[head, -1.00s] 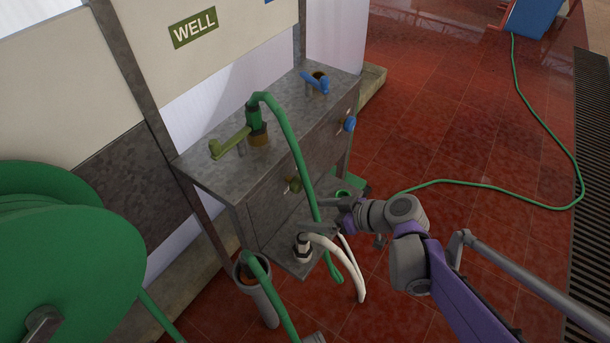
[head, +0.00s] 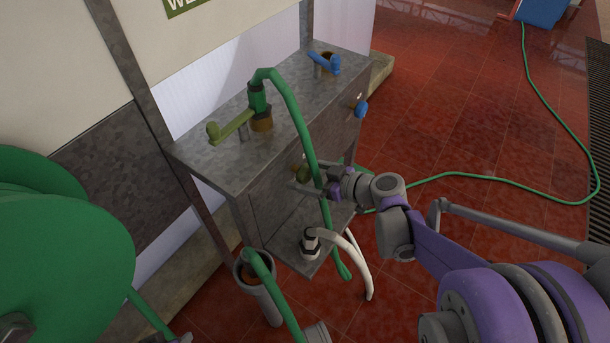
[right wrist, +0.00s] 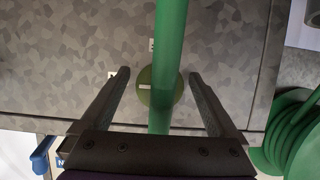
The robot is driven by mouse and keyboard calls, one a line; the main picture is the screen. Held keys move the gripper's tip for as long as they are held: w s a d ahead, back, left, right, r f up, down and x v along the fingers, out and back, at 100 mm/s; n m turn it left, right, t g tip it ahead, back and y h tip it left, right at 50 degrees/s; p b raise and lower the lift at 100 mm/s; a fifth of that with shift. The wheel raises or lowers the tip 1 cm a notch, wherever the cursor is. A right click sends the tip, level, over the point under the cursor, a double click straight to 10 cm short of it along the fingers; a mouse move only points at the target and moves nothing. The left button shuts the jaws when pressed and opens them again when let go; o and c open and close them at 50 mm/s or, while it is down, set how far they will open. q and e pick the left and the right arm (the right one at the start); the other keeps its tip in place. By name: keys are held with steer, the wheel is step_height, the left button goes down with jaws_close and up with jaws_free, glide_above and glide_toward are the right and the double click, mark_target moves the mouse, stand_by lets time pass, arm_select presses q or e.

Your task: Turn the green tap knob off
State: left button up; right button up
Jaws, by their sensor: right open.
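The green tap knob (head: 303,172) is on the front face of the grey metal cabinet (head: 205,150), below the green hose outlet. My right gripper (head: 297,178) is open at the cabinet front, close to the knob. In the right wrist view the round knob (right wrist: 145,91) shows between the two open fingers (right wrist: 158,76), with a pale mark on its face. A green hose (right wrist: 170,40) runs across the picture in front of the knob and hides part of it. I cannot tell whether the fingers touch the knob.
The green hose (head: 301,122) hangs from the olive lever tap (head: 230,126) past my right gripper. A blue knob (head: 361,108) and blue lever (head: 325,62) are farther right. A green reel (head: 65,240) is at left; red floor is open right.

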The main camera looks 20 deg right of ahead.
steer(key=shift+w+a, duration=0.1)
steer(key=shift+w, duration=0.05)
steer(key=shift+c, duration=0.2)
steer(key=c, duration=1.3)
